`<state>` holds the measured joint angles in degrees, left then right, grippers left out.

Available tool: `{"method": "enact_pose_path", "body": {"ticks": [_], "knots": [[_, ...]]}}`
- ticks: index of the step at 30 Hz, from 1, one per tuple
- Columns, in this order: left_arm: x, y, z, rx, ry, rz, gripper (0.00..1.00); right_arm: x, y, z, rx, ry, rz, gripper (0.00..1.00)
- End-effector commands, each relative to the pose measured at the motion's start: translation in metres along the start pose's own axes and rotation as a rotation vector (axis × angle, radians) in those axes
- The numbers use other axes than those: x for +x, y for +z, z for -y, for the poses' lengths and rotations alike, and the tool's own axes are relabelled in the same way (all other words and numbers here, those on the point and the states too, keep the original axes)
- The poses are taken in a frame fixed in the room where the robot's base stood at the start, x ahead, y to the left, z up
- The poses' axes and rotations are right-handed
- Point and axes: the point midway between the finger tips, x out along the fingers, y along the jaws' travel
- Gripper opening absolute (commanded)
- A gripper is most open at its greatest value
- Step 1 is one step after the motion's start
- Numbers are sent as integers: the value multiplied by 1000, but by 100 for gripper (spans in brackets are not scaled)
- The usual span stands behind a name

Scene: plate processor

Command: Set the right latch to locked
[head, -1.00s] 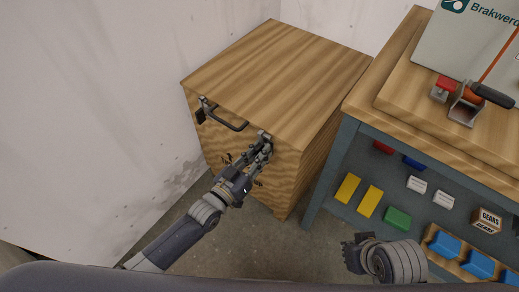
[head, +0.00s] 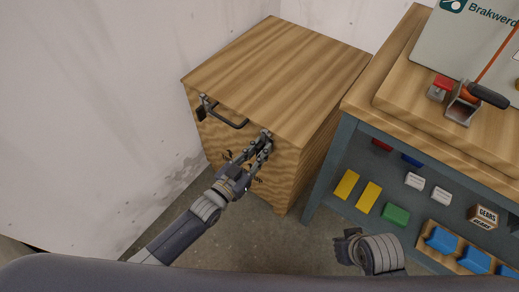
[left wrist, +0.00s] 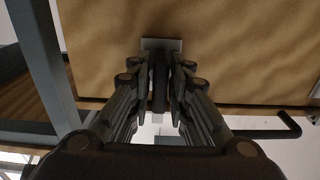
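The wooden cabinet (head: 275,75) has two latches on its front near the top edge. The right latch (head: 265,134) is mostly hidden behind my left gripper (head: 262,150) in the head view. In the left wrist view, its pale plate (left wrist: 161,44) sits against the wood, and its dark lever (left wrist: 160,75) stands between the fingers of my left gripper (left wrist: 161,85). The fingers are close together on both sides of the lever and appear to grip it. My right gripper (head: 345,247) is low, away from the cabinet; its fingers are too small to read.
The left latch (head: 201,112) and a dark bar handle (head: 230,123) are on the same cabinet front. A workbench (head: 352,120) stands close on the right, with colored blocks and boxes on its shelf. A wall (head: 90,90) is at the left.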

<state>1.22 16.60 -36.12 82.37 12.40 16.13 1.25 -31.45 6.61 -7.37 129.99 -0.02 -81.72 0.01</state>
Motion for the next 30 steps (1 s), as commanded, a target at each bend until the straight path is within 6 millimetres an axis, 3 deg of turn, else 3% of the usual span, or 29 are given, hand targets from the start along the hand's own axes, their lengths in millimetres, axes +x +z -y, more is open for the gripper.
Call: {"method": "enact_pose_path", "body": {"ticks": [14, 30], "knots": [[-5, 1, 0, -1, 0, 2, 32, -1, -2, 1, -1, -2, -4, 0], [-102, 2, -1, -1, 1, 6, 32, 0, -1, 0, 0, -1, -2, 0]]}}
